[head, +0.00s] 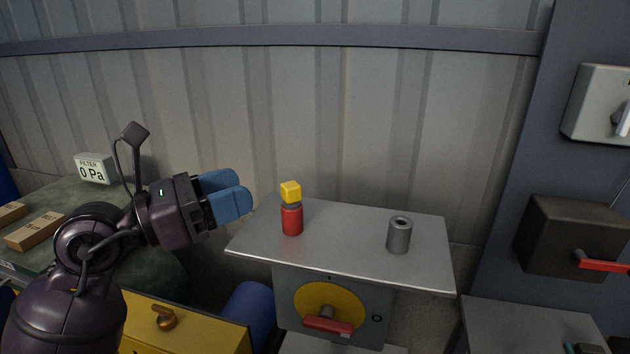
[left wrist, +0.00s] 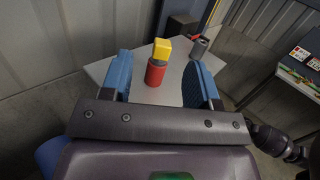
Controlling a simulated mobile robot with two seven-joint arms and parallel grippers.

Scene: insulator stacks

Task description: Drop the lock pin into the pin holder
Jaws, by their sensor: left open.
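The lock pin, a red cylinder with a yellow block on top (head: 291,218), stands upright on a grey metal shelf (head: 345,262). The pin holder, a grey open-topped cylinder (head: 399,236), stands to its right on the same shelf. My left gripper (head: 240,192) is open and empty, its blue fingers pointing right, left of the pin and apart from it. In the left wrist view the pin (left wrist: 156,72) appears between the open fingers, beyond the gripper, and the holder (left wrist: 199,47) is behind it to the right. My right gripper is not seen.
A box with a yellow disc and red handle (head: 328,307) is below the shelf. A dark switch box (head: 570,235) is at right. The shelf between pin and holder is clear.

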